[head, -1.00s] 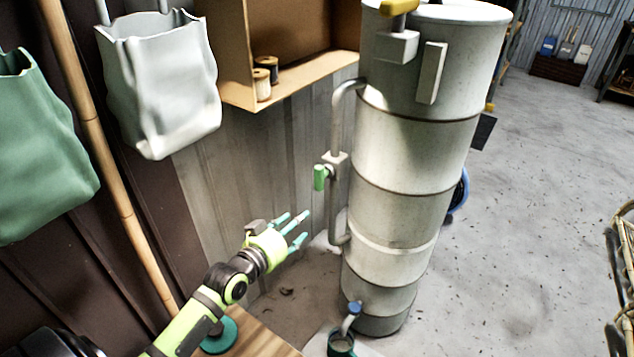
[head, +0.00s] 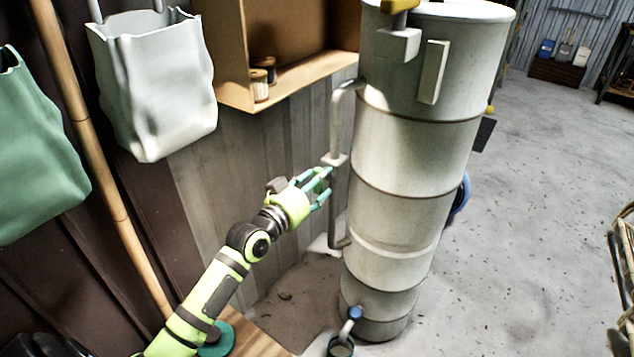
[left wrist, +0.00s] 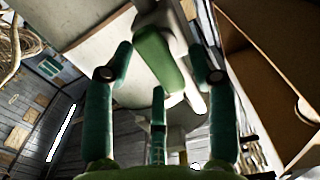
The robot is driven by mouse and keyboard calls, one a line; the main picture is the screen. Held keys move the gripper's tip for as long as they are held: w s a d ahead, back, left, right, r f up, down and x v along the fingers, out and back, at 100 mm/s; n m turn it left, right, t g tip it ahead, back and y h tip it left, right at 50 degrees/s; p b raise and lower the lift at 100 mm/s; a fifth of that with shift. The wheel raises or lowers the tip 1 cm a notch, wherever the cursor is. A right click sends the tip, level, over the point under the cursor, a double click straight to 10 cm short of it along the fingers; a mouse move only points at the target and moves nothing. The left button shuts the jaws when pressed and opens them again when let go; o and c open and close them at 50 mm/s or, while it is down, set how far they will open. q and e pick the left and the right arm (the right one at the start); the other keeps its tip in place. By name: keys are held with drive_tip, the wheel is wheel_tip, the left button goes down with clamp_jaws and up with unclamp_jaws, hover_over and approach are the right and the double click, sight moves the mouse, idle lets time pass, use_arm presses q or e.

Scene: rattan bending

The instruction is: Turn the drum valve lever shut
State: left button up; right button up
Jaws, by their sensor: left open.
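The tall grey drum (head: 410,160) stands upright, with a side pipe (head: 337,125) on its left carrying a valve body (head: 334,160). The valve's green lever (left wrist: 158,58) shows in the left wrist view, ahead of my palm and between my spread fingers. My left gripper (head: 320,186) is open at the lever, its fingers around it; I cannot tell whether they touch it. In the head view the fingers mostly hide the lever. My right gripper is not in view.
A yellow handle (head: 398,5) sits on the drum's upper front, and a blue-topped tap (head: 354,314) is low down over a cup (head: 341,347). A wooden shelf (head: 285,85), a white bag (head: 155,85) and a bamboo pole (head: 90,150) are along the wall. Floor at right is mostly clear.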

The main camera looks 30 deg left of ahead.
use_arm(q)
clamp_jaws()
